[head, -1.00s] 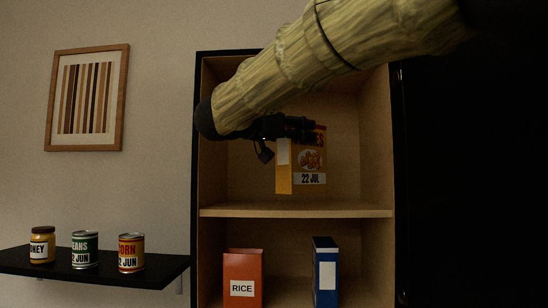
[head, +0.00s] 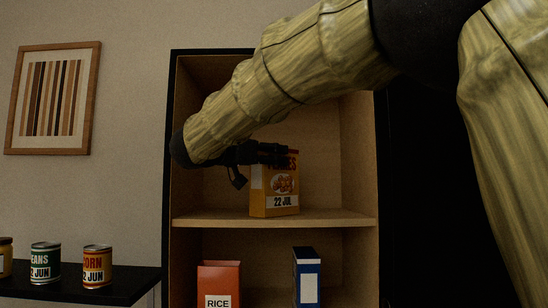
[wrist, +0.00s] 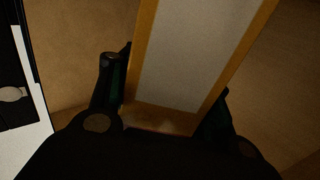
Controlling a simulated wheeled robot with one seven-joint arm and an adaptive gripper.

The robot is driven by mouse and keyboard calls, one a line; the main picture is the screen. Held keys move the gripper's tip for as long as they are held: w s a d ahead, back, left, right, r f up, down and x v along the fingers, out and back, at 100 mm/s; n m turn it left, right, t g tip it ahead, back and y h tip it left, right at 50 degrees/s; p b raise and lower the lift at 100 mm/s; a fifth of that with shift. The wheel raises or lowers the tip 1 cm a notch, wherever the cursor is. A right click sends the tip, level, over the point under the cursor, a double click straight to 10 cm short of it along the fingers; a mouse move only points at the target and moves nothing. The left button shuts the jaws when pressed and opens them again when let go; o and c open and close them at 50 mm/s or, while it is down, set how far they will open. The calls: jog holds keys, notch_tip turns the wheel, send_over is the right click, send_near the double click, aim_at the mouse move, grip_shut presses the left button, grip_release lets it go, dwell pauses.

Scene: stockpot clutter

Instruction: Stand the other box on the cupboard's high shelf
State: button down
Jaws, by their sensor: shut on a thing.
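My gripper (head: 268,154) is shut on a yellow-orange flakes box (head: 274,190) marked 22 JUL, holding it near its top. The box is upright inside the cupboard's upper compartment. Its base appears at the level of the high shelf (head: 200,221); I cannot tell whether it touches. In the wrist view the box's pale panel with orange edges (wrist: 190,60) lies between the two fingers (wrist: 165,95). On the lower level stand a red RICE box (head: 219,285) and a blue box with a white label (head: 307,278).
The cupboard's side walls (head: 358,150) flank the held box, with bare shelf to its left and right. A black wall shelf (head: 130,289) at left holds a BEANS can (head: 45,263), a CORN can (head: 97,266) and a yellow jar (head: 5,258). A striped picture (head: 52,98) hangs above.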

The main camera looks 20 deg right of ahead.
jog(key=shift+s+a+r, duration=0.1)
jog(key=shift+s+r, duration=0.1)
jog(key=shift+f, duration=0.1)
jog(key=c, duration=0.7)
grip_release()
jog(key=shift+w+f, duration=0.15)
